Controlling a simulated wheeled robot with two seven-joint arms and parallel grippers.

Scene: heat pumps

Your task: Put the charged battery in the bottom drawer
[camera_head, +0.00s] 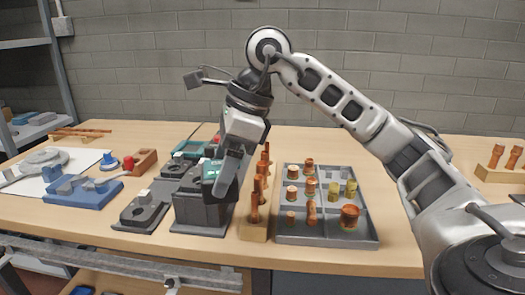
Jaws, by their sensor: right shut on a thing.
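My right gripper (222,188) reaches down over a dark grey block-shaped unit (200,212) on the workbench, which looks like the battery charger. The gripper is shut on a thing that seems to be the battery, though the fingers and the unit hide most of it. A small green patch (211,168) shows beside the fingers; I cannot tell whether it belongs to the battery or the unit. My left gripper is not in view. I cannot make out the bottom drawer; only a dark front (320,284) shows below the bench top.
A grey compartment tray (368,241) with copper and brass fittings stands right of the unit. A wooden block (252,232) holding copper fittings stands between them. A blue vise-like tool (88,192) lies left. A metal rail (120,263) runs along the front left.

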